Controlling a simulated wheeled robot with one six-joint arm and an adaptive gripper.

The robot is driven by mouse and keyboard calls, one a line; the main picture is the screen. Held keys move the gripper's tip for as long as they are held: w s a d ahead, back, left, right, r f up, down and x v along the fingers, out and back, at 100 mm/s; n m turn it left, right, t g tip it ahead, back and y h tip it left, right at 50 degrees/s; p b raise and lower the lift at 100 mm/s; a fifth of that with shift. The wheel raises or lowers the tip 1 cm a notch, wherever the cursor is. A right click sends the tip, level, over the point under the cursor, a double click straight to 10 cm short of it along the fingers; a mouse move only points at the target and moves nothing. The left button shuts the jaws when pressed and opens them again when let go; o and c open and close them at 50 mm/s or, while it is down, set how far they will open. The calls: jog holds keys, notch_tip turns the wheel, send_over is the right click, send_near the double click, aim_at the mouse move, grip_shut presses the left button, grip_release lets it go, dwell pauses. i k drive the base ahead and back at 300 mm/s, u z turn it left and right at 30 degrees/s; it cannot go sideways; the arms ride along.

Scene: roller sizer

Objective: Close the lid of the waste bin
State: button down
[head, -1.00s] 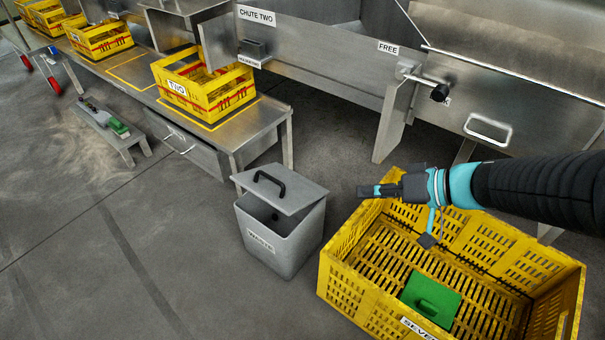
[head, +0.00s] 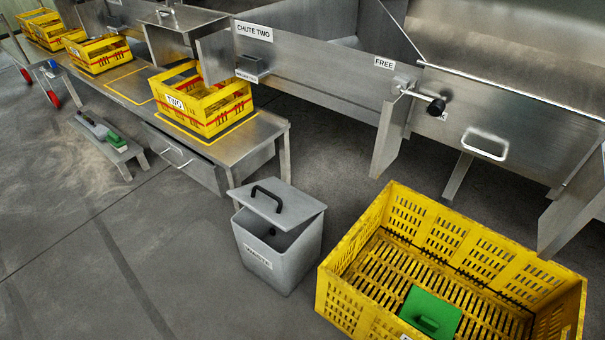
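The grey waste bin (head: 277,258) stands on the floor at the middle of the head view, left of the large yellow crate. Its lid (head: 279,203), with a black handle (head: 268,197), is tilted and partly open, with a dark gap below it towards the front. The bin's inside is mostly hidden. My gripper and arm do not show in the head view now.
The large yellow crate (head: 336,297) at the lower right holds a green object (head: 430,313). A steel bench (head: 262,128) with yellow crates (head: 203,107) is behind the bin. A low stool (head: 121,157) stands at left. Floor is clear in front of the bin.

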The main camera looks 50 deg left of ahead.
aim_at(285, 207)
jog(key=z, duration=0.85)
jog(key=k, duration=1.35)
jog(key=u, duration=1.5)
jog(key=i, duration=1)
